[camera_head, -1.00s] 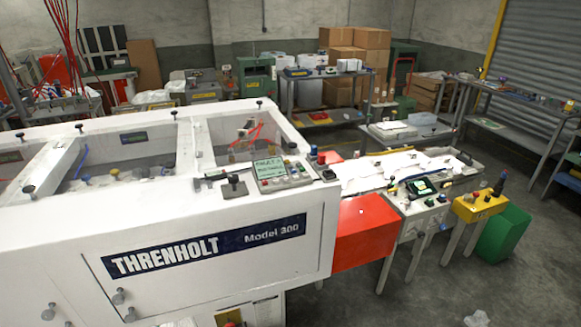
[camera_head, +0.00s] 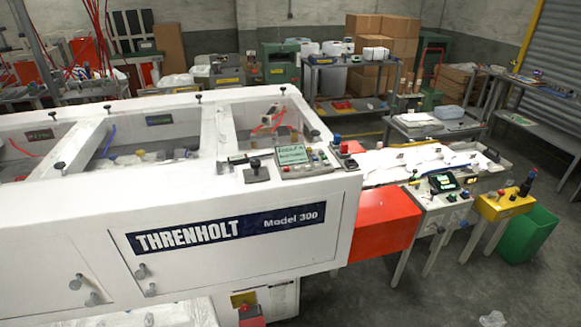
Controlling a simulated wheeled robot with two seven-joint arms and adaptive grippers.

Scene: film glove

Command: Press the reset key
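The white Threnholt Model 300 machine (camera_head: 180,205) fills the left and middle of the head view. A control panel (camera_head: 301,161) with a lit greenish screen and several small coloured keys sits on its top right corner. The key labels are too small to read, so I cannot tell which is the reset key. A second small panel (camera_head: 442,184) with a dark-framed lit screen stands on the conveyor section to the right. Neither of my grippers is in view.
A red-orange cover (camera_head: 384,222) joins the machine to the white conveyor bed (camera_head: 400,166). A yellow button box (camera_head: 505,203) and green bin (camera_head: 527,234) stand at the right. Shelves and cartons (camera_head: 385,40) are behind. Grey floor is open at the lower right.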

